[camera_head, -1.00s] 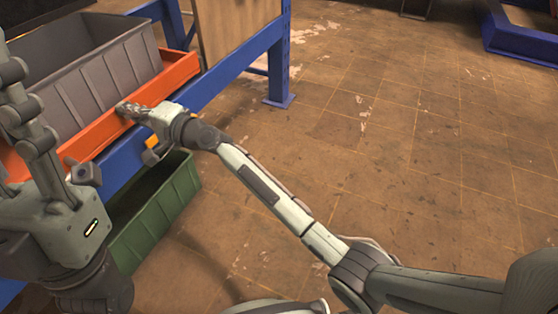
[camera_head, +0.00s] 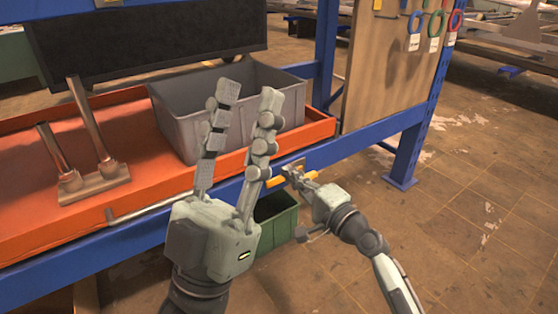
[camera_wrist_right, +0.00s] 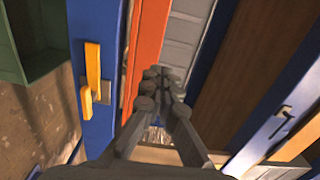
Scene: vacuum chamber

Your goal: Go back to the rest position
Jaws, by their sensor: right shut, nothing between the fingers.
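My left gripper (camera_head: 249,93) stands upright in the head view with its two long fingers spread apart and empty. It is in front of the grey bin and the orange tray's front edge. My right gripper (camera_head: 295,168) is in front of the blue beam, to the right of the left gripper. Its fingers are together with nothing between them, as the right wrist view (camera_wrist_right: 161,78) also shows. A yellow handle (camera_wrist_right: 93,70) on the blue beam is beside the right gripper, apart from its fingers in the wrist view.
A grey bin (camera_head: 187,128) sits in the orange tray (camera_head: 30,215) on a blue frame (camera_head: 408,150). A metal fixture (camera_head: 100,182) stands at the tray's left. A green bin (camera_head: 275,228) is below. A wooden board (camera_head: 385,70) carries coloured rings. The floor at right is clear.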

